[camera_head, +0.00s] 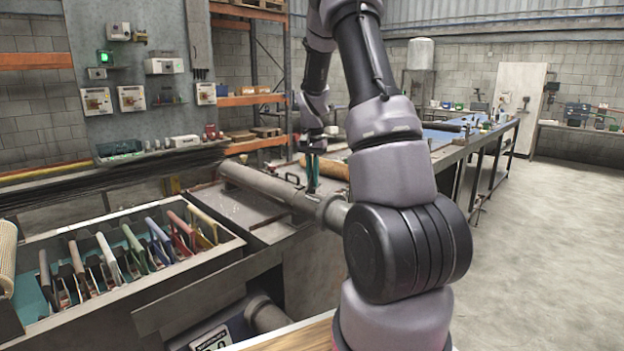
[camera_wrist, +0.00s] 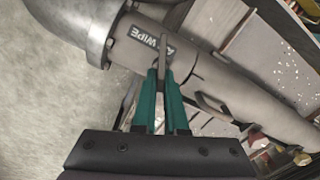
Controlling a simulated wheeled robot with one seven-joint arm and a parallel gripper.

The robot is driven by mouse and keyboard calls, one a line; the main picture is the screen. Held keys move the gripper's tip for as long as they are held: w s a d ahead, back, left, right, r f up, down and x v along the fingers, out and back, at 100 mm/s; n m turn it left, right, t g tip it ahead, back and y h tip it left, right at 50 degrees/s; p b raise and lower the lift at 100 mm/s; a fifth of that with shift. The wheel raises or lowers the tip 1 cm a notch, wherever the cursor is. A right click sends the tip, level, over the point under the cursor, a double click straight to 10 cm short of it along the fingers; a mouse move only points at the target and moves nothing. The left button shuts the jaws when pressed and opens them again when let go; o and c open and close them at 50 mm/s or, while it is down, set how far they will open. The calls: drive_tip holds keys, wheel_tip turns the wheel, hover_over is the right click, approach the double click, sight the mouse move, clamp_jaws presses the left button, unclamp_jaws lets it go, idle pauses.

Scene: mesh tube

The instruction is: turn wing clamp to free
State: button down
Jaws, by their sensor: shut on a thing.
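My gripper (camera_wrist: 162,95) has teal fingers. In the wrist view they are shut on a thin grey upright piece, the wing clamp (camera_wrist: 163,52), beside a grey tube (camera_wrist: 220,85). The tube carries a dark label reading in part "WIPE". In the head view the tube (camera_head: 265,187) lies across the bench, and my gripper (camera_head: 311,168) points down over its right part. The clamp's lower part is hidden by the fingers. My arm covers the tube's right end in the head view.
A rack (camera_head: 130,262) of several coloured-handled tools stands at the left front. A second flat grey lever (camera_wrist: 203,103) lies beside the fingers in the wrist view. A wall panel (camera_head: 140,70) with boxes stands behind. Open floor (camera_head: 545,235) lies at right.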

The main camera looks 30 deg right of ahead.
drive_tip(key=shift+s+m, duration=0.1)
drive_tip(key=shift+m, duration=2.1)
drive_tip(key=c, duration=1)
unclamp_jaws()
drive_tip(key=shift+o, duration=0.2)
drive_tip(key=shift+r, duration=0.1)
wheel_tip(320, 180, up, 11)
drive_tip(key=shift+f, duration=0.2)
